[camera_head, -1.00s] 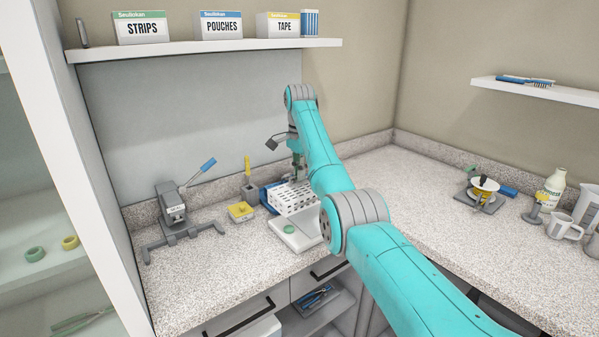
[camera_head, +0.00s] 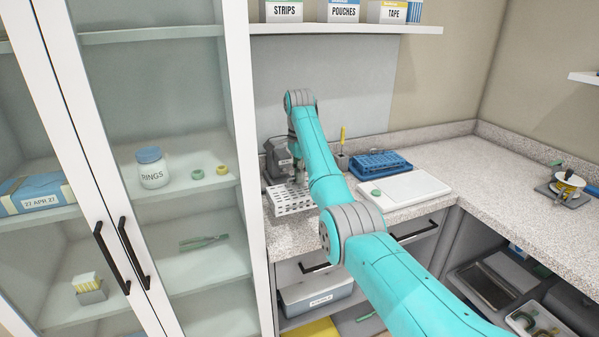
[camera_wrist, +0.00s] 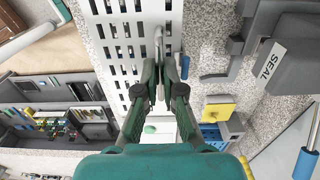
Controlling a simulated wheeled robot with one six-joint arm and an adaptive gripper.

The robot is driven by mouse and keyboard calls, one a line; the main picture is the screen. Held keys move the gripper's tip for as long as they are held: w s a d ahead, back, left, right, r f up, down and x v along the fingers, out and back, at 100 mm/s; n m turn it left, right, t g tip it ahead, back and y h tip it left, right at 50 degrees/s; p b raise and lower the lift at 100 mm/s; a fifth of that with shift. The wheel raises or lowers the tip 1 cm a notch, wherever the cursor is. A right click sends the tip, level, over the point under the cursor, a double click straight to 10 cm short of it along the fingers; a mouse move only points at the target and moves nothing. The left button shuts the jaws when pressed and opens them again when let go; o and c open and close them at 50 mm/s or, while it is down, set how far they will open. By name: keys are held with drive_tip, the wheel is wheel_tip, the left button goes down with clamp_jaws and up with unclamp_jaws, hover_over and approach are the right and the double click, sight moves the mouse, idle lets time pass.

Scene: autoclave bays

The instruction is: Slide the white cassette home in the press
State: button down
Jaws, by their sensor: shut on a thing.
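The white cassette (camera_head: 294,204) is a slotted white tray held over the counter, just in front of the grey press (camera_head: 277,160). In the wrist view the cassette (camera_wrist: 122,32) fills the upper middle, and the press (camera_wrist: 283,70), marked SEAL, stands to its right, apart from it. My gripper (camera_wrist: 166,68) is shut on the cassette at its upright handle. In the head view my arm hides much of the press and the gripper. A grey arm of the press base (camera_wrist: 215,76) reaches towards the cassette; contact cannot be told.
A blue rack (camera_head: 383,164) and a white board (camera_head: 413,188) with a green ring (camera_head: 376,192) lie right of the press. A yellow block (camera_wrist: 219,109) sits near the press. A glass-door cabinet (camera_head: 160,110) closes off the left side. A shelf (camera_head: 350,29) hangs above.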

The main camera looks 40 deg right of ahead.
sight(298, 185)
drive_tip(key=shift+w+a, duration=0.1)
drive_tip(key=shift+a, duration=0.25)
drive_tip(key=shift+f, duration=0.15)
drive_tip(key=shift+d+f, duration=0.1)
drive_tip(key=shift+f, duration=2.55)
drive_tip(key=c, duration=1.2)
unclamp_jaws()
